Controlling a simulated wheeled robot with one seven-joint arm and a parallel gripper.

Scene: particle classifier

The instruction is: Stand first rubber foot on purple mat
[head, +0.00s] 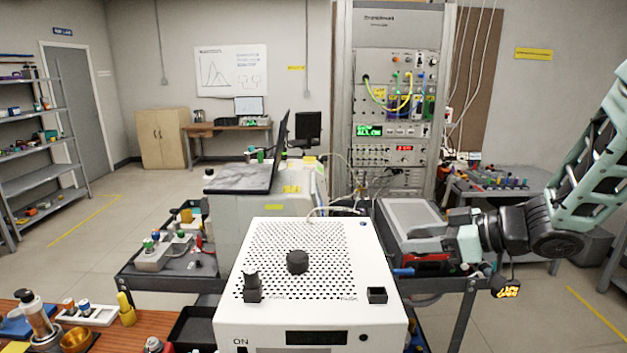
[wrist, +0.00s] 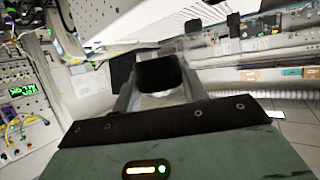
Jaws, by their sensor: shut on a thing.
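My gripper (head: 422,242) is at the right in the head view, pointing left, beside the white box's far right corner. In the wrist view its two fingers (wrist: 158,90) are closed on a black block-like piece, which looks like the rubber foot (wrist: 158,73). In the head view I cannot make out the held piece. I cannot pick out a purple mat in either view.
A white perforated box (head: 325,235) stands in front, with a black knob (head: 297,262), a black upright piece (head: 252,288) and a black square piece (head: 377,295) on top. A grey case (head: 408,214) lies behind my gripper. A wooden surface (head: 130,338) with bottles is at lower left.

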